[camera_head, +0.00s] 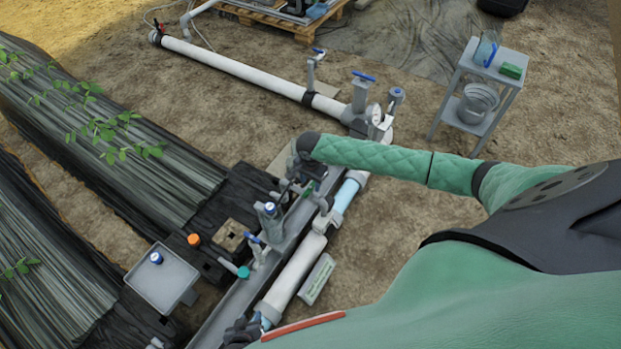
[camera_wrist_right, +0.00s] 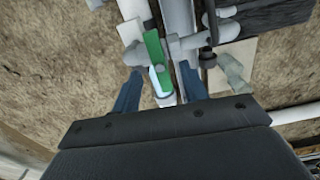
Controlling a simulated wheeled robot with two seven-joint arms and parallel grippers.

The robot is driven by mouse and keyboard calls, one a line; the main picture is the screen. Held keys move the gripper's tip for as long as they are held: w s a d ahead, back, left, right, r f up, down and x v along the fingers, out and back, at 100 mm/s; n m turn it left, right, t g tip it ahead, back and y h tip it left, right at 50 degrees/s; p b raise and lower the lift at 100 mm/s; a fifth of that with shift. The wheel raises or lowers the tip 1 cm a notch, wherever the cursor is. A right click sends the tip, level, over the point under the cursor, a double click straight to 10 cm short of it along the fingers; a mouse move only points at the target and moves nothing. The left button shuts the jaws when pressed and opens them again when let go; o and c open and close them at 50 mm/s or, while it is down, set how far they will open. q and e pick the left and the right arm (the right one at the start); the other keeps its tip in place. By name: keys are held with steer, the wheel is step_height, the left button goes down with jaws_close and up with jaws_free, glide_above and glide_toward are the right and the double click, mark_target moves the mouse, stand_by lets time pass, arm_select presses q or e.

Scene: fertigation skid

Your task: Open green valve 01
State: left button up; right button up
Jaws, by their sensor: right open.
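A valve with a flat green lever handle (camera_wrist_right: 155,52) sits on the pipework in the right wrist view. My right gripper (camera_wrist_right: 160,72) is open, with its blue fingers on either side of the lower end of the handle. I cannot tell whether they touch it. In the head view my right gripper (camera_head: 305,176) is over the far end of the pipe assembly, with the green handle (camera_head: 307,189) partly hidden there. My left gripper (camera_head: 242,331) is at the bottom edge, dark and partly cut off; its jaws cannot be made out.
Blue-handled valves (camera_head: 252,238) and a teal-capped fitting (camera_head: 243,272) stand along the near pipe. A grey tray stand (camera_head: 160,280) is at left. A long white pipe (camera_head: 235,70) lies behind. A grey cart (camera_head: 478,90) stands at back right, with bare soil around it.

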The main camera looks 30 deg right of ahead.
arm_select(q)
steer(key=shift+r, duration=0.35)
arm_select(e)
steer(key=shift+f, duration=0.1)
